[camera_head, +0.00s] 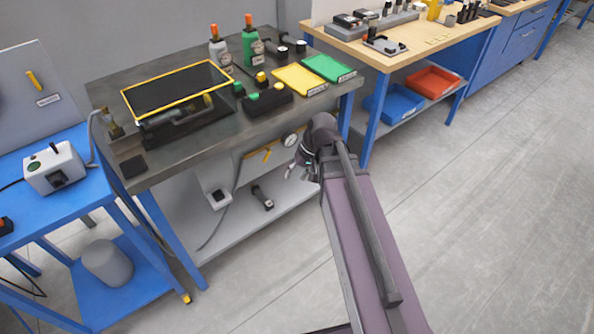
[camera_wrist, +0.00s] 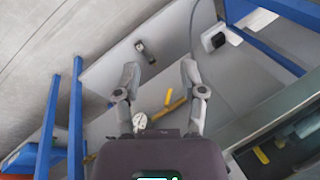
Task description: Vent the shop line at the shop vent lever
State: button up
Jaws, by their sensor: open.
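A yellow lever (camera_head: 262,154) sits on the light panel under the front edge of the grey workbench, left of a round gauge (camera_head: 290,140). The wrist view also shows the yellow lever (camera_wrist: 172,106) and the gauge (camera_wrist: 140,121), beyond my gripper. My gripper (camera_head: 296,172) is open and empty, a little right of and below the lever in the head view. Its spread fingers (camera_wrist: 160,74) show in the wrist view, apart from the lever. Another yellow handle (camera_head: 34,80) is on a labelled grey panel at far left. I cannot read which is the shop vent lever.
The workbench top (camera_head: 150,172) overhangs the panel. A lower shelf (camera_head: 232,226) holds a small white box (camera_head: 218,198) and a dark cylindrical part (camera_head: 262,198). A blue bench leg (camera_head: 172,240) stands at left. The floor (camera_head: 480,230) at right is clear.

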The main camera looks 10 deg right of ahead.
dwell(0.3)
jog(key=shift+c, duration=1.3)
jog(key=shift+w+a+f+t+b, duration=0.15)
jog(key=shift+w+f+t+b, duration=0.15)
jog(key=shift+f+b, duration=0.35)
jog(key=m+t+y+b, duration=0.25)
jog(key=t+b, duration=0.95)
jog(key=b, duration=1.1)
send_near(266, 158)
jog(key=s, duration=0.1)
jog(key=s+d, duration=0.1)
jog(key=s, duration=0.1)
jog(key=shift+d+r+m, duration=0.15)
jog(key=shift+r+m, duration=0.1)
jog(key=shift+m, duration=0.1)
jog(key=shift+w, duration=0.15)
jog(key=b+x, duration=0.3)
jog(key=x, duration=1)
jog(key=shift+w+f, duration=0.1)
jog(key=shift+w, duration=0.25)
